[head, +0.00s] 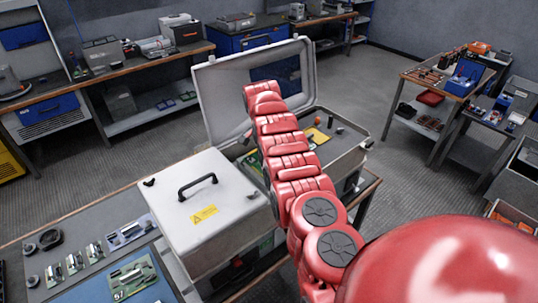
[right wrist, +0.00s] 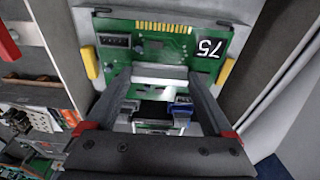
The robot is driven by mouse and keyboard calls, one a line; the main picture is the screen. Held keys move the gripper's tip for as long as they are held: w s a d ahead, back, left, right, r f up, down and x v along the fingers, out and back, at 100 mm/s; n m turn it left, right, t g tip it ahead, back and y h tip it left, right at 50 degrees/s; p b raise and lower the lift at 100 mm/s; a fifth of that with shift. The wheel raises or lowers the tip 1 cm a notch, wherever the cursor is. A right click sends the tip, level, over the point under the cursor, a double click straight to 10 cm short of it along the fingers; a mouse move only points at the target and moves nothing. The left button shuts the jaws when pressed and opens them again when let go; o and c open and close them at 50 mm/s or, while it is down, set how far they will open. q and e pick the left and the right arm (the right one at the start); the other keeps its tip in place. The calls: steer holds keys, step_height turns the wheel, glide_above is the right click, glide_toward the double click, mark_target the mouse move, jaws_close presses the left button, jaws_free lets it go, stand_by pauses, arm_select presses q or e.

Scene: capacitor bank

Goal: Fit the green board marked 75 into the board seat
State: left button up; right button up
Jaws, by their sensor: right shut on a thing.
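The green board (right wrist: 118,62) marked 75 fills the upper middle of the right wrist view. Its gold contacts are along the top edge, and the 75 label reads upside down. My right gripper (right wrist: 160,80) is shut on the board at the pale bar across it. Yellow tabs (right wrist: 89,63) stand close to the board's left and right sides, on grey surfaces. I cannot tell how far the board sits in the seat. In the head view my red right arm reaches over the open case (head: 340,140) and hides the gripper. My left gripper is not in view.
The case's open lid (head: 225,90) stands behind the arm. A closed white box (head: 205,215) with a black handle stands to the left. A blue mat (head: 80,293) with another green board (head: 133,275) lies at the lower left, near several small parts.

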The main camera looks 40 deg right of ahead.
steer(key=shift+f+b, duration=0.8)
stand_by(0.6)
steer(key=o, duration=1.2)
steer(key=shift+o, duration=0.2)
steer(key=shift+r, duration=0.2)
steer(key=r, duration=0.1)
steer(key=r+b, duration=0.2)
steer(key=r, duration=0.1)
steer(key=shift+a, duration=0.3)
step_height(320, 180, up, 13)
steer(key=a+p, duration=0.2)
steer(key=p, duration=0.3)
steer(key=shift+s+p, duration=0.15)
steer(key=shift+p, duration=0.15)
